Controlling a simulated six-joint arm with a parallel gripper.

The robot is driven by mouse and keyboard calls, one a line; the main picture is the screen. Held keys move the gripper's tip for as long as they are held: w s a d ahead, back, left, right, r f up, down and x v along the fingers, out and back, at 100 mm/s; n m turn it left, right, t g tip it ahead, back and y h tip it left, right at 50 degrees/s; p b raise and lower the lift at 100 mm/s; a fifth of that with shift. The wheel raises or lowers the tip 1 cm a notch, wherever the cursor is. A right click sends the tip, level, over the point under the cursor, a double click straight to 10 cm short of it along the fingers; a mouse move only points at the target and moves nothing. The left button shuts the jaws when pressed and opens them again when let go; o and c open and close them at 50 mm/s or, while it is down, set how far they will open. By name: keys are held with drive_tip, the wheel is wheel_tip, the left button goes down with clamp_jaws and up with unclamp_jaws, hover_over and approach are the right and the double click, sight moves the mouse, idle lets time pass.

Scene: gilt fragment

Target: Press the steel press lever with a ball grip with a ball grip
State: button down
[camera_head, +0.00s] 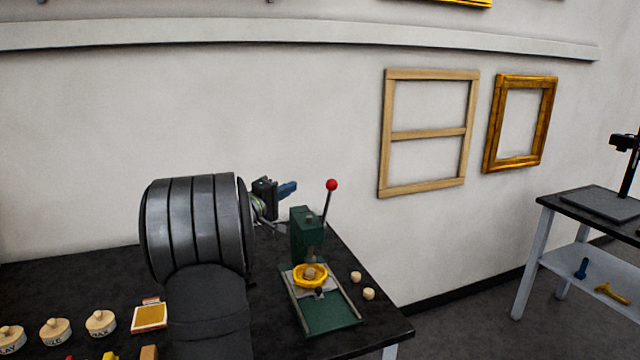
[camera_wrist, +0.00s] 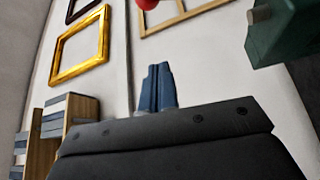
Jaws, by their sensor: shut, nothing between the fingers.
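The press lever (camera_head: 326,208) is a thin steel rod with a red ball grip (camera_head: 331,185) on top, rising from the green press (camera_head: 305,235) on the dark bench. It leans slightly right. The ball shows at the top edge of the wrist view (camera_wrist: 146,4), and part of the green press is at upper right there (camera_wrist: 285,35). My gripper (camera_head: 288,189) has blue fingers, shut and empty, left of the ball at about its height in the picture, apart from it. In the wrist view the fingers (camera_wrist: 158,72) are together below the ball.
A yellow ring-shaped piece (camera_head: 310,281) sits on the press bed. Two small pale knobs (camera_head: 356,277) lie right of it. Wooden stamps (camera_head: 55,331) and an orange pad (camera_head: 150,317) are on the left bench. Frames (camera_head: 430,184) (camera_head: 492,150) are by the wall.

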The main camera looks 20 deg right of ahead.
drive_tip(key=shift+d, duration=0.1)
drive_tip(key=w+d, duration=0.1)
drive_tip(key=d, duration=0.8)
drive_tip(key=shift+d+r, duration=0.15)
idle(0.5)
drive_tip(key=s+f+m+g+h, duration=0.2)
drive_tip(key=s+f+m+h, duration=0.3)
drive_tip(key=s+f+m, duration=0.6)
drive_tip(key=shift+s+f+g, duration=0.4)
drive_tip(key=shift+s+f, duration=0.1)
drive_tip(key=shift+f, duration=1.3)
